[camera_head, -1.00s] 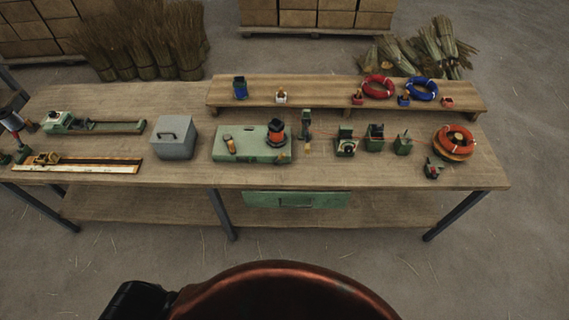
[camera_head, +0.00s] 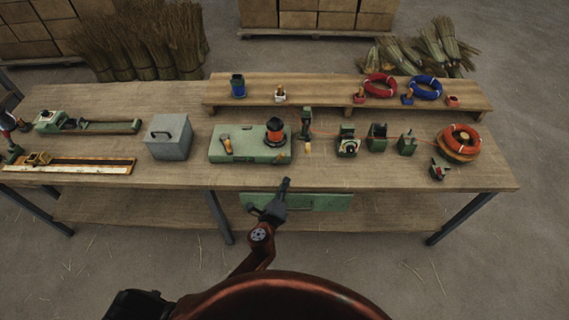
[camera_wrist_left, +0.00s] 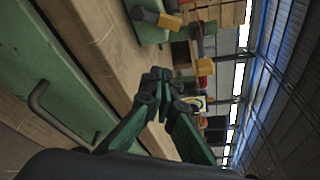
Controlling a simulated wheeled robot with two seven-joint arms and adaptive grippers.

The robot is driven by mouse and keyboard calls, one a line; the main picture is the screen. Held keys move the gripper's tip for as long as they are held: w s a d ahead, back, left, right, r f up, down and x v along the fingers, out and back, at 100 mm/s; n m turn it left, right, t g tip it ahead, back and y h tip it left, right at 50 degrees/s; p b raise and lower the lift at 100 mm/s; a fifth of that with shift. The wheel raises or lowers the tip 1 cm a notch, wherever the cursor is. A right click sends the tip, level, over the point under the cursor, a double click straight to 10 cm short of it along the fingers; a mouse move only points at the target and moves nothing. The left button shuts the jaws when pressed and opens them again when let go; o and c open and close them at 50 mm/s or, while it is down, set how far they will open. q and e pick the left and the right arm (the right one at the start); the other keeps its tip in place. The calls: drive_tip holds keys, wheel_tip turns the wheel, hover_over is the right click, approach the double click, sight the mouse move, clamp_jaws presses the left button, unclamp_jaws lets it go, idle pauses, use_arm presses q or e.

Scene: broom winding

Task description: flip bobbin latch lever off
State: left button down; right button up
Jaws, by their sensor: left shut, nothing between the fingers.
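A green machine base (camera_head: 220,157) stands on the workbench and carries a black and orange bobbin (camera_head: 275,133). A small lever with an orange-yellow grip (camera_head: 227,144) sits on its left part. It also shows near the top of the left wrist view (camera_wrist_left: 158,18). Beside the base, a dark post (camera_head: 306,122) has a yellow-tipped piece (camera_head: 308,148) low on it. I cannot tell which of the two is the bobbin latch lever. My left gripper (camera_head: 287,181) is shut and empty at the bench's front edge, apart from both. Its fingers (camera_wrist_left: 165,80) meet in the wrist view.
A green drawer (camera_head: 325,202) with a handle (camera_wrist_left: 50,112) hangs under the front edge. A grey box (camera_head: 168,137) stands left of the base. Several small green devices (camera_head: 377,137) and orange coils (camera_head: 460,140) stand to the right. A raised shelf (camera_head: 320,100) runs behind.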

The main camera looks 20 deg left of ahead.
sight(281, 157)
use_arm(q)
drive_tip(key=shift+d, duration=0.15)
drive_tip(key=w, duration=0.3)
drive_tip(key=w+f+b, duration=0.1)
drive_tip(key=w, duration=0.5)
drive_tip(key=shift+w+f, duration=0.1)
drive_tip(key=shift+f, duration=0.25)
drive_tip(key=shift+a+r+p, duration=0.6)
drive_tip(key=shift+a+r, duration=0.3)
drive_tip(key=shift+a, duration=0.3)
drive_tip(key=shift+a+r, duration=0.15)
drive_tip(key=shift+a, duration=0.25)
